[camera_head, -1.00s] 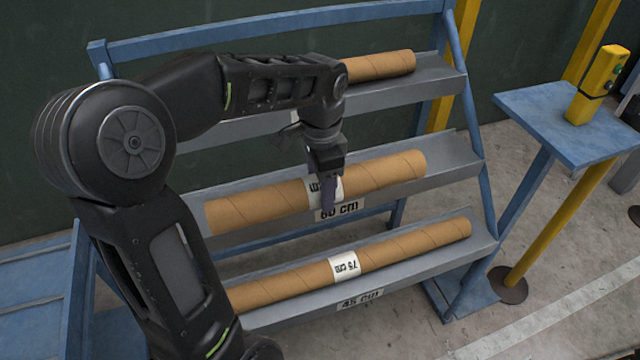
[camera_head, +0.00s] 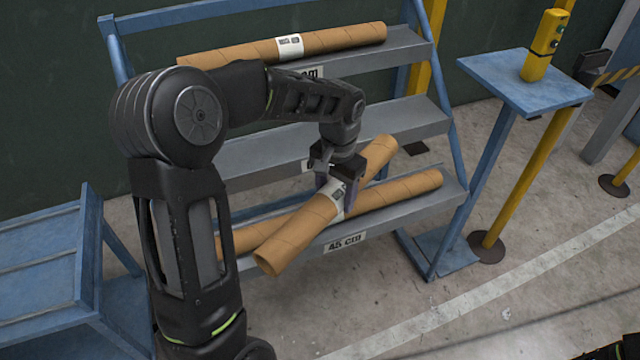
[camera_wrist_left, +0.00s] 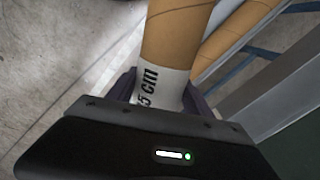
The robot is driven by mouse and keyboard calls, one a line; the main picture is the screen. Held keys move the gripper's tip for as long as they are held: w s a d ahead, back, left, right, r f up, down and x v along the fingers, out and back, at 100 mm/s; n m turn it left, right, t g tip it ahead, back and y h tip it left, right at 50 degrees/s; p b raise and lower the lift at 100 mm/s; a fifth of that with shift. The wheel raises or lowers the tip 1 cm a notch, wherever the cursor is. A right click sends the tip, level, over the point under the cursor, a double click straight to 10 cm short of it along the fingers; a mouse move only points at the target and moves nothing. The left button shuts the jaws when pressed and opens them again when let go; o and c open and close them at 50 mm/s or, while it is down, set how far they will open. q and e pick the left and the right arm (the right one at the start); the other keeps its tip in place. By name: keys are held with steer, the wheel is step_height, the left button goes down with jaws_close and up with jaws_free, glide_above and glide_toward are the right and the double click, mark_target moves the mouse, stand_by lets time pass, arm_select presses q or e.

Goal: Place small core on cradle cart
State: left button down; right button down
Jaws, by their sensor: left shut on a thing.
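My left gripper (camera_head: 337,192) is shut around the middle of a brown cardboard core (camera_head: 298,236), at its white label. The core is held tilted across the picture, in front of the rack's middle and lower shelves, its near end toward the lower left. In the left wrist view the held core (camera_wrist_left: 178,30) shows between the fingers, with "5 cm" readable on its label (camera_wrist_left: 160,86); the rest of the label is hidden. A blue slatted frame (camera_head: 40,262) at the left edge may be the cradle cart.
The blue and grey rack has one core (camera_head: 345,38) on its top shelf and another (camera_head: 415,188) on the bottom shelf, partly behind the held core. The middle shelf (camera_head: 405,118) looks empty. A blue stand (camera_head: 520,85) with a yellow button box is at right. Front floor is clear.

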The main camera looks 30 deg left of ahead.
arm_select(q)
steer(key=d+f+n, duration=0.1)
steer(key=d+f, duration=0.9)
steer(key=f, duration=0.4)
steer(key=shift+a, duration=0.1)
